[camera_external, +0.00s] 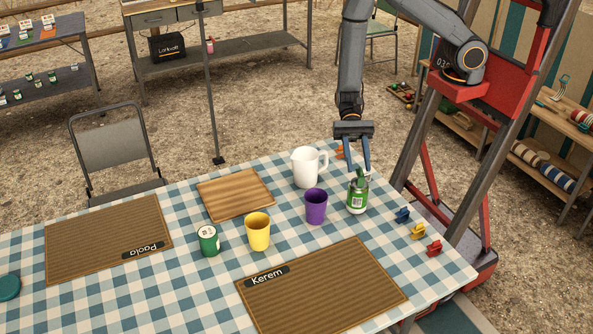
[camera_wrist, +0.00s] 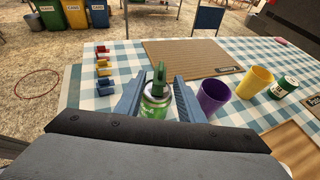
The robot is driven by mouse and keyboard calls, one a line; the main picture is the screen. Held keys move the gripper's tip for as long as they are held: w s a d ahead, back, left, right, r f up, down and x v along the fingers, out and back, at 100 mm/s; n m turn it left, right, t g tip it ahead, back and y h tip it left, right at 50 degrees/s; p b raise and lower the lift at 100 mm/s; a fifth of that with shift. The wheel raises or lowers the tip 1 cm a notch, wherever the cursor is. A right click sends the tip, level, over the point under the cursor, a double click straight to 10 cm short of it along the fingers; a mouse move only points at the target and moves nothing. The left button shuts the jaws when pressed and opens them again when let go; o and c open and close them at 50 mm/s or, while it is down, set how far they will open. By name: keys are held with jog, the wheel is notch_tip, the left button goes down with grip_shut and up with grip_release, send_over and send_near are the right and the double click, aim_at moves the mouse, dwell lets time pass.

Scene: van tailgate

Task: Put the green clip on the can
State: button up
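The green clip (camera_external: 360,179) is upright at the top of a green-and-white can (camera_external: 357,200), which stands on the table near its far right edge. In the wrist view the clip (camera_wrist: 159,76) rises above the can (camera_wrist: 154,108); I cannot tell how firmly it sits on the rim. My gripper (camera_external: 357,168) points down just above the can. Its blue fingers are spread to either side of the clip, with gaps visible in the wrist view (camera_wrist: 158,88). The gripper is open and holds nothing.
A purple cup (camera_external: 316,206) and a white jug (camera_external: 305,168) stand close left of the can. Blue (camera_external: 402,215), yellow (camera_external: 418,231) and red (camera_external: 433,248) clips line the right edge. Further left are a yellow cup (camera_external: 257,232), another green can (camera_external: 208,241) and a wooden board (camera_external: 235,194).

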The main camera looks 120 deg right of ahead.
jog(key=b+v, duration=0.2)
jog(key=v, duration=0.6)
jog(key=s+a+r+n+g+h, duration=0.1)
jog(key=s+a+n+g+h, duration=0.2)
jog(key=s+n+g+h, duration=0.7)
jog(key=r+n+t+h, duration=0.1)
jog(key=n+t, duration=0.1)
jog(key=n, duration=0.2)
jog(key=w+d+r+n+t, duration=0.1)
jog(key=r+n+t, duration=0.1)
jog(key=n, duration=0.2)
jog(key=d+r+n+t+h, duration=0.1)
jog(key=n, duration=0.3)
jog(key=shift+w+d+r+n+t+h, duration=0.2)
jog(key=shift+r+n+t+h, duration=0.1)
jog(key=shift+t, duration=0.1)
